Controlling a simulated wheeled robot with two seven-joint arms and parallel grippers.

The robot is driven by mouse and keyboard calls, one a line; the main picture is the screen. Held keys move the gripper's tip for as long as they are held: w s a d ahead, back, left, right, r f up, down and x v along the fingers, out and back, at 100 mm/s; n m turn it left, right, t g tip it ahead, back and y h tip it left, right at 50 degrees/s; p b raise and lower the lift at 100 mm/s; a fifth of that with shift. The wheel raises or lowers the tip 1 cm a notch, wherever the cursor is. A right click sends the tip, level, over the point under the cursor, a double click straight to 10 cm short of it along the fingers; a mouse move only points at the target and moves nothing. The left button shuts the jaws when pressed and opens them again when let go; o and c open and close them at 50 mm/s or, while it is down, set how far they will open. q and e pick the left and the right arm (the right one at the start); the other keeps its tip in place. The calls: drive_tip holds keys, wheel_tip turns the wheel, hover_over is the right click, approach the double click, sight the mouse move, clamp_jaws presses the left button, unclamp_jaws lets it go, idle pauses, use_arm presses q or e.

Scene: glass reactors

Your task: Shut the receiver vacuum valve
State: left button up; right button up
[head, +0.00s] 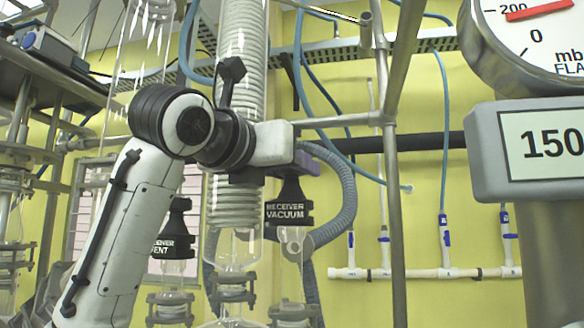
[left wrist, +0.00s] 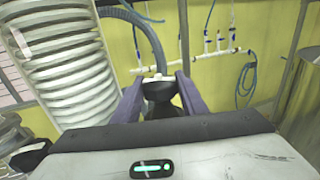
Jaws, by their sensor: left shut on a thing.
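The receiver vacuum valve (head: 289,211) stands right of the coiled glass condenser in the head view. It has a black handle with a white "RECEIVER VACUUM" label and clear glass below. My left gripper (head: 300,163) comes in from the left and is shut on the top of this handle; its purple finger shows there. In the left wrist view, the two purple fingers of my left gripper (left wrist: 160,92) sit on either side of the dark handle of the valve (left wrist: 157,88). The angle of the valve's plug is hard to tell. My right gripper is not in view.
The receiver vent valve (head: 174,235) hangs to the left, partly behind my arm. The glass condenser (head: 236,205) stands close behind my wrist. A metal post (head: 396,220) rises to the right. A dial gauge (head: 530,45) and a display reading 150 (head: 545,147) fill the upper right.

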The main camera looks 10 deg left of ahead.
use_arm(q)
drive_tip(key=shift+m+g+h, duration=0.8)
drive_tip(key=shift+m+h, duration=0.6)
drive_tip(key=shift+h, duration=0.7)
drive_tip(key=shift+r, duration=0.1)
drive_tip(key=o, duration=1.1)
drive_tip(key=shift+c, duration=0.2)
